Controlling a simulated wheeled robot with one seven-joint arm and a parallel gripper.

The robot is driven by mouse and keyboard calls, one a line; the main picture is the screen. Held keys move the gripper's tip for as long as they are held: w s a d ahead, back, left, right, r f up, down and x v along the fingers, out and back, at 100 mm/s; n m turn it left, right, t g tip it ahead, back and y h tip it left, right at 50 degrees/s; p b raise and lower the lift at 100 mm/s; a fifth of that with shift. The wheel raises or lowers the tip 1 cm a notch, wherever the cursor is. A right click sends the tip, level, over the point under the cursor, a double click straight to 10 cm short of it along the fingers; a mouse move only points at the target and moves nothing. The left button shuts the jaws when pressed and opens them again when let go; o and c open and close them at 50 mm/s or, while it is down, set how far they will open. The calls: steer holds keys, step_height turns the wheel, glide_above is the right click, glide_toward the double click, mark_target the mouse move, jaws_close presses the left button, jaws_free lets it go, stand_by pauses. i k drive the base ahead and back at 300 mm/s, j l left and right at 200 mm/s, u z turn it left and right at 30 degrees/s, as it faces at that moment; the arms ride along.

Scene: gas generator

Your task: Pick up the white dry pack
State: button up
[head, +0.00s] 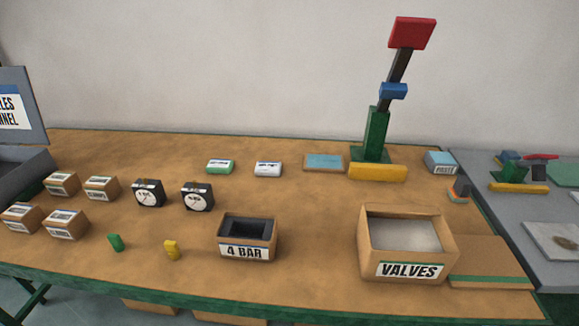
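A small white pack (268,169) with dark print on it lies on the wooden table toward the back, near the middle; it is likely the white dry pack, but the print is too small to read. A similar green and white pack (219,167) lies just to its left, apart from it. The white pack is fully visible, with nothing covering it. My gripper is not in view.
A flat blue-topped block (323,162) lies right of the white pack. Beyond it stands a tall green, blue and red structure (376,135) behind a yellow bar (377,172). Two black dials (197,196), the "4 BAR" box (247,237) and "VALVES" box (407,243) stand nearer.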

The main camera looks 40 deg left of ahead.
mark_target(264, 168)
steer(key=i+u, duration=0.3)
steer(key=i, duration=0.25)
steer(key=i+l+u, duration=0.3)
steer(key=i, duration=0.25)
steer(key=j+u, duration=0.1)
steer(key=u, duration=0.95)
